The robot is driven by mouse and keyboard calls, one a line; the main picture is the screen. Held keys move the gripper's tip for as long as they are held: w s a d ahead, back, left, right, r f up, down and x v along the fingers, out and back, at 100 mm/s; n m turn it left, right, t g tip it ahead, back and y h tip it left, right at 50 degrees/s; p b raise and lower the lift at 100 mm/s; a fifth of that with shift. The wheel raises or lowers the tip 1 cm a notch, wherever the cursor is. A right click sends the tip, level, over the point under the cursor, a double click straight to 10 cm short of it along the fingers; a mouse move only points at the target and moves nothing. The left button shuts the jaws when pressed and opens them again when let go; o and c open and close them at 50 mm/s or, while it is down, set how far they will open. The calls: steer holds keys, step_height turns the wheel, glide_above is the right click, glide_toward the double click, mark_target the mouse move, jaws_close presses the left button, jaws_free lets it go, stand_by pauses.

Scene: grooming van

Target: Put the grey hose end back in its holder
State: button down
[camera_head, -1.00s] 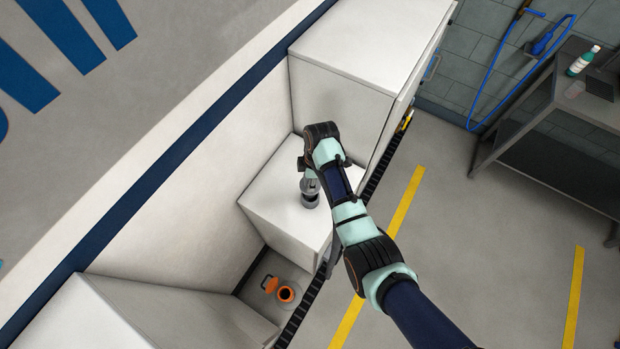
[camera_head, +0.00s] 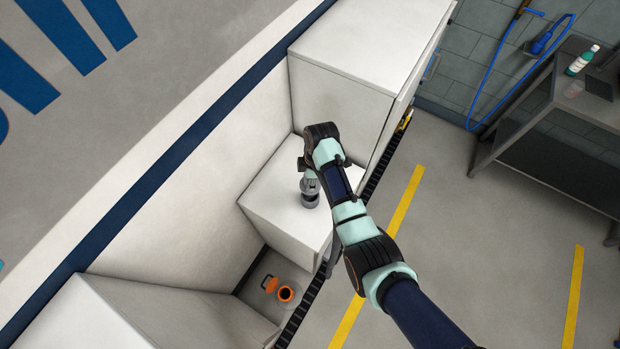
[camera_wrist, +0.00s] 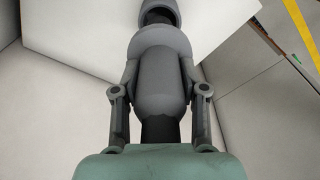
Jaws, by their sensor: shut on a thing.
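The grey hose end (camera_wrist: 160,85) is between the two fingers of my gripper (camera_wrist: 159,72) in the wrist view. The gripper is shut on its body. Its wide grey collar and a ring with a dark opening point away from my wrist. In the head view the grey hose end (camera_head: 310,200) shows below my gripper (camera_head: 309,179), over the low white cabinet (camera_head: 270,212). I cannot tell whether it touches the top. An orange round piece with a dark opening (camera_head: 286,294) sits in the recess left of the black strip; I cannot tell whether it is the holder.
A tall white cabinet (camera_head: 350,60) stands just behind my gripper. A long white wall (camera_head: 190,190) with a dark blue band runs along the left. An orange handle-like piece (camera_head: 269,284) lies in the recess. The grey floor (camera_head: 470,230) at right is open, before a dark table (camera_head: 560,130).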

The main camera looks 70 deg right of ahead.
steer(key=shift+f, duration=0.3)
steer(key=shift+f+b, duration=0.4)
steer(key=shift+f, duration=0.15)
steer(key=shift+f, duration=0.15)
stand_by(0.4)
steer(key=shift+f+b, duration=1.1)
steer(key=shift+f, duration=0.3)
steer(key=shift+f+b, duration=0.35)
steer(key=shift+f, duration=0.2)
steer(key=c, duration=0.5)
jaws_free()
steer(key=shift+c, duration=0.2)
steer(key=r, duration=0.4)
steer(key=s+r, duration=0.1)
steer(key=r, duration=0.7)
steer(key=shift+s+d, duration=0.2)
steer(key=shift+d, duration=0.15)
